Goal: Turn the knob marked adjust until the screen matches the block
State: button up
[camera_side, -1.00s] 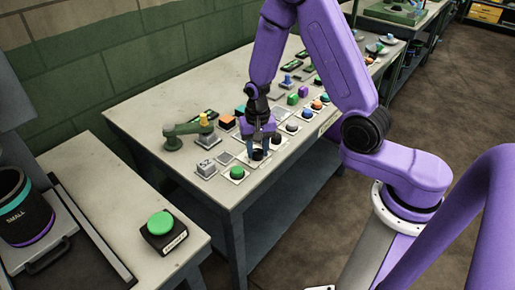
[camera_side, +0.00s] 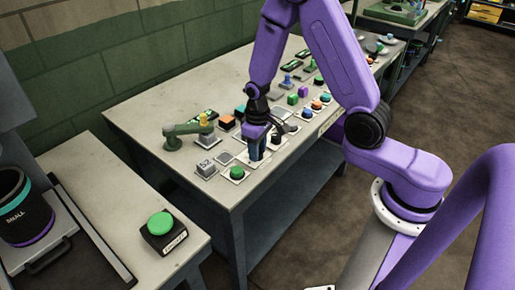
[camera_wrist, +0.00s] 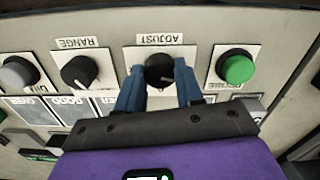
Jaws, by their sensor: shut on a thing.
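The black knob marked ADJUST (camera_wrist: 160,72) sits on a white plate in the wrist view, with its label upside down. My gripper (camera_wrist: 160,88) has its two blue fingers on either side of the knob, shut on it. In the side view my gripper (camera_side: 257,155) stands over the front row of controls, and its fingers hide the knob. A grey block (camera_side: 206,168) marked with what looks like 52 stands to the left of it. A small grey panel (camera_side: 224,157) lies next to the block; I cannot read any number on it, nor tell whether it is the screen.
A green button (camera_wrist: 237,68) is beside the ADJUST plate, and the RANGE knob (camera_wrist: 79,70) is on its other side. Several more buttons and knobs crowd the bench (camera_side: 150,115). A separate green button box (camera_side: 162,230) is at the front left.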

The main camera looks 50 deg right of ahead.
jog(key=shift+n, duration=0.6)
jog(key=o, duration=1)
jog(key=shift+o, duration=0.2)
jog(key=shift+r, duration=0.1)
notch_tip(320, 180, up, 17)
jog(key=shift+r, duration=0.15)
